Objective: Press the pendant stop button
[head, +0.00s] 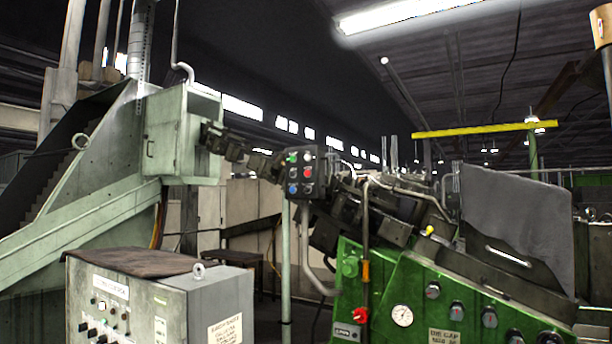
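The pendant (318,184) is a dark box near the middle of the head view, on top of a pale green upright post (286,262). Its face carries two columns of small buttons. A red button (308,171) sits at the middle right. The lower buttons are small, and I cannot read any labels, so I cannot tell which is marked stop. Neither of my grippers is in view.
A grey control cabinet (215,285) with a brown cover stands at front left. The green bolt former (390,275), with gauges and a red knob (360,315), fills the right. A pale green inclined conveyor (90,220) rises at left. Pipes (366,225) run right of the pendant.

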